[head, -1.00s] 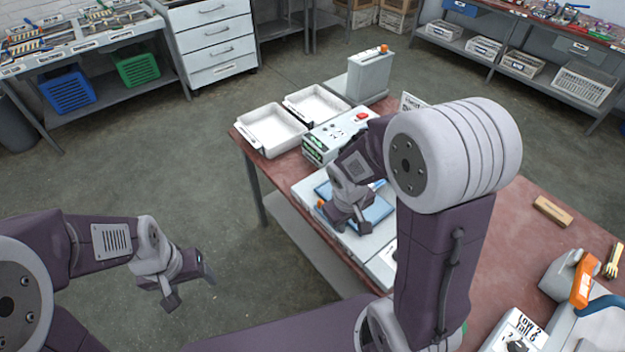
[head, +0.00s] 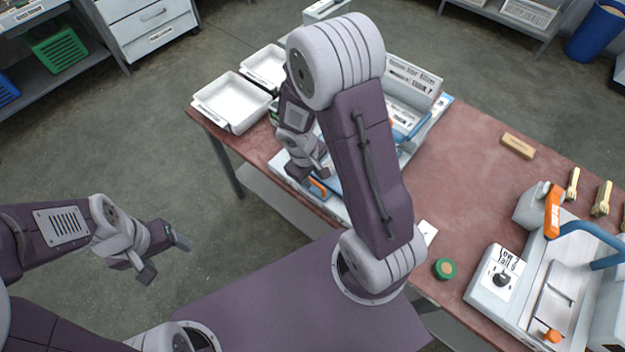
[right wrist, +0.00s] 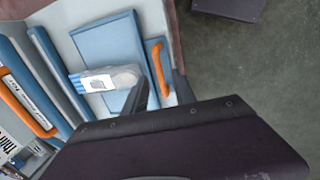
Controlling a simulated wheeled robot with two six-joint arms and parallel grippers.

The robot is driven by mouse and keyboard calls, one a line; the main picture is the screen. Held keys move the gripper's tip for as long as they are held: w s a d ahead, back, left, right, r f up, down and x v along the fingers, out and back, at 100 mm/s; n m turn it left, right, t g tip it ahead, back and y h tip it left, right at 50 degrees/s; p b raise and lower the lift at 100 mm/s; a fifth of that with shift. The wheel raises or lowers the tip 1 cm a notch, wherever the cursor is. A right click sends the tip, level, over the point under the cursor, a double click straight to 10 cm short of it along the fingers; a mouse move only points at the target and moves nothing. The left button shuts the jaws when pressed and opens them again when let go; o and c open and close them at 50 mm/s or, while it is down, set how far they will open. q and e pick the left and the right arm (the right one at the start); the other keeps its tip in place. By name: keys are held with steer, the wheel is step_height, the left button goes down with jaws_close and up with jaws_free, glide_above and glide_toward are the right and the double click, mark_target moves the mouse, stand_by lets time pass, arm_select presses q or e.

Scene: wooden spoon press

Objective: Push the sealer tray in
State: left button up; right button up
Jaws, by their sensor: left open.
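The sealer (head: 345,212) is a pale box on the red table, mostly hidden behind my right arm. The right wrist view shows its blue tray panel (right wrist: 97,40) with a pale, labelled packet (right wrist: 105,80) lying on it. An orange handle (right wrist: 158,65) stands at the tray's edge; it also shows in the head view (head: 318,187). My right gripper (right wrist: 160,80) is at this handle, its fingers apart on either side of it in the picture; contact cannot be told. My left gripper (head: 165,255) is open and empty over the floor, away from the table.
White bins (head: 232,102) stand at the table's far left. A press with an orange-gripped lever (head: 553,212) fills the right end. The middle right tabletop is clear.

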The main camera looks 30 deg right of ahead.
steer(key=f, duration=0.2)
steer(key=shift+s+d+f+b, duration=0.25)
steer(key=shift+d+f+b, duration=0.05)
steer(key=shift+d+b, duration=0.1)
steer(key=shift+w+a, duration=0.1)
steer(key=shift+w, duration=0.1)
steer(key=shift+c, duration=1)
jaws_close()
